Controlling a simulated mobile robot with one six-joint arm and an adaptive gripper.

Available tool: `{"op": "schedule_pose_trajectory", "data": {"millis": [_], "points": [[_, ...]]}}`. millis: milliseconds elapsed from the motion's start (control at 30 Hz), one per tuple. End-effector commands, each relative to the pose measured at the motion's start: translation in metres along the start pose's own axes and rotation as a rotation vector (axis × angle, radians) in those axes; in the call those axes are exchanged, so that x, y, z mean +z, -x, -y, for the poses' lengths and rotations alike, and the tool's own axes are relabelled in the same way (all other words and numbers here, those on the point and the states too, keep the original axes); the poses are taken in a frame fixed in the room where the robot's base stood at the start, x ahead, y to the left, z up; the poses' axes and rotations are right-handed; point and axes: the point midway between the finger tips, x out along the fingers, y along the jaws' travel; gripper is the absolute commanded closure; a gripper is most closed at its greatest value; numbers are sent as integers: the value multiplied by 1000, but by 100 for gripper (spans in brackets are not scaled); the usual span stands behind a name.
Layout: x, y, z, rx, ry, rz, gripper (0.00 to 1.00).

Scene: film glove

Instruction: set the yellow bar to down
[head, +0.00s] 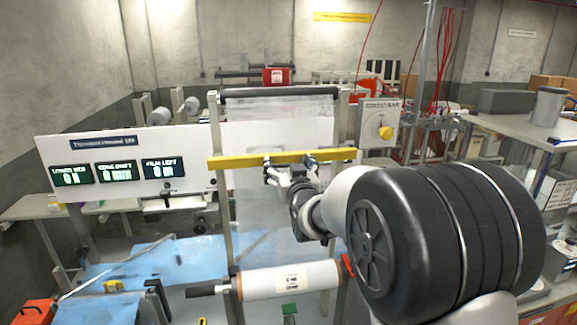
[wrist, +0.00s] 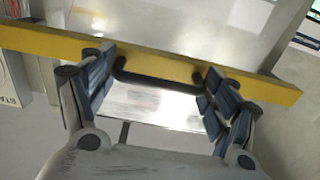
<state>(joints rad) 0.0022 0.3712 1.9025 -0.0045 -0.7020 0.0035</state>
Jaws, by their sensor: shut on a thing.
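The yellow bar (head: 235,161) lies roughly level across the two upright posts of the film frame, well above the film roll. In the wrist view the yellow bar (wrist: 45,42) crosses the top of the picture, with a black handle (wrist: 160,83) on its near side. My gripper (head: 290,163) is at the middle of the bar. In the wrist view my gripper (wrist: 158,80) has one finger at each end of the handle and is shut on it. The arm hides part of the right post below the bar.
A film roll (head: 288,281) lies low in the frame, and a dark roller (head: 278,93) is at its top. A white panel with displays (head: 116,172) stands left. A box with a yellow knob (head: 385,133) is on the right. A table (head: 505,128) stands farther right.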

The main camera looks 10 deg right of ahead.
Motion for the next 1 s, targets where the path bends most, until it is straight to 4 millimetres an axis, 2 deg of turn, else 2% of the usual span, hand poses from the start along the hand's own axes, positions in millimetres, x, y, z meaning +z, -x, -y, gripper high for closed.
{"op": "schedule_pose_trajectory", "data": {"millis": [167, 800, 1000], "points": [[8, 0, -2, 3, 0, -2, 63], [95, 0, -2, 3, 0, 3, 63], [108, 0, -2, 4, 0, 4, 63]]}}
